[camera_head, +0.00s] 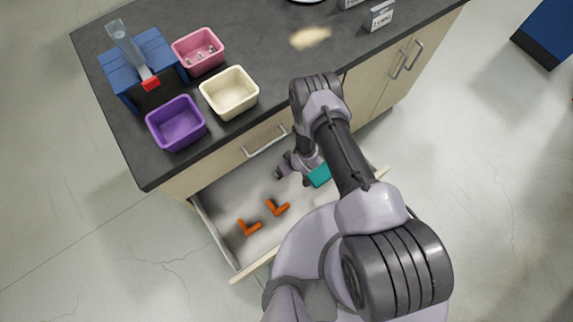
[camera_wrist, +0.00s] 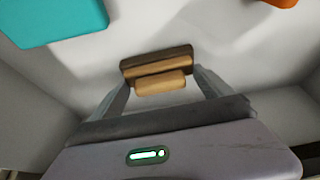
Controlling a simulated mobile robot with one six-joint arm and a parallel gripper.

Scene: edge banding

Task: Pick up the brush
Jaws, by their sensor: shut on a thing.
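The brush (camera_wrist: 157,63) shows in the wrist view as a small wooden piece, with a dark brown part behind a lighter tan part. It sits between the two fingers of my gripper (camera_wrist: 160,84), which are shut on it. In the head view my gripper (camera_head: 290,166) is inside the open drawer (camera_head: 225,215), near the cabinet front. The brush cannot be made out there, as my arm and gripper cover that spot. I cannot tell whether the brush touches the drawer floor.
A teal block (camera_head: 319,175) lies beside my gripper in the drawer. Two orange angled pieces (camera_head: 249,227) (camera_head: 277,208) lie further left. On the dark counter (camera_head: 270,75) stand a purple bin (camera_head: 176,123), a cream bin (camera_head: 229,92), a pink bin (camera_head: 198,50) and a blue box (camera_head: 120,70).

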